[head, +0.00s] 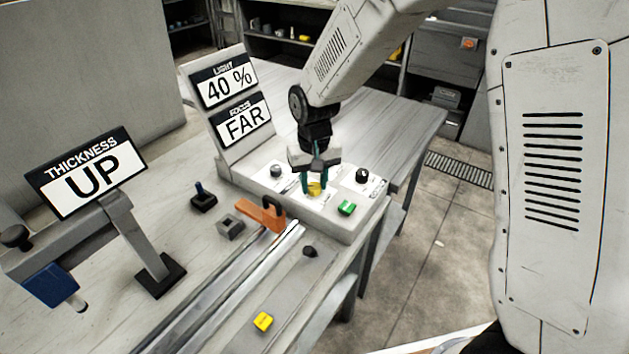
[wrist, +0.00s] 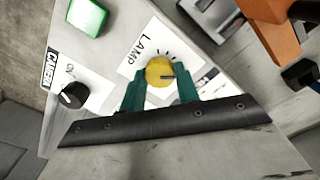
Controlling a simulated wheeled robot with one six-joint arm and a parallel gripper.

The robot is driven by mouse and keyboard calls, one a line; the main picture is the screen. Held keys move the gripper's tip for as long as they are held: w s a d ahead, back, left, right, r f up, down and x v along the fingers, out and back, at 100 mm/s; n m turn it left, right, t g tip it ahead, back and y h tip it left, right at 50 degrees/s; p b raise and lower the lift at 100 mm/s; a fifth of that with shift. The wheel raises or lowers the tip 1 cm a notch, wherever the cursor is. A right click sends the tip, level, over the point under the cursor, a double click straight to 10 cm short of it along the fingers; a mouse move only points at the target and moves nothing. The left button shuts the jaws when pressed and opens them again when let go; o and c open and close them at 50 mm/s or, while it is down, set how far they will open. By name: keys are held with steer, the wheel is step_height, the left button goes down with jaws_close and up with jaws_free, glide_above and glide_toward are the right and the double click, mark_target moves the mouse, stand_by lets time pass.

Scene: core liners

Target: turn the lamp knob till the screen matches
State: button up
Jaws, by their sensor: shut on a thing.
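The yellow lamp knob (wrist: 160,72) sits on the white panel next to the printed word LAMP, with tick marks around part of it. A dark pointer line shows on its face. It also shows in the head view (head: 315,188). My gripper (wrist: 160,88) is shut on the knob, with one green finger on each side; in the head view my gripper (head: 314,182) points down at the control box (head: 345,228). The screen (head: 224,87) reads LIGHT 40 %. Below it a second screen (head: 243,122) reads FOCUS FAR.
A black camera knob (wrist: 73,95) and a green block (wrist: 88,17) are beside the lamp knob. Another black knob (head: 277,170) is at the box's left. An orange clamp (head: 266,214) stands by the rails. A THICKNESS UP sign (head: 88,174) stands left.

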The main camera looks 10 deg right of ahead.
mark_target(314, 186)
stand_by(0.4)
steer(key=o, duration=1)
steer(key=shift+c, duration=0.2)
steer(key=shift+r, duration=0.1)
step_height(314, 186, up, 8)
steer(key=shift+f, duration=0.2)
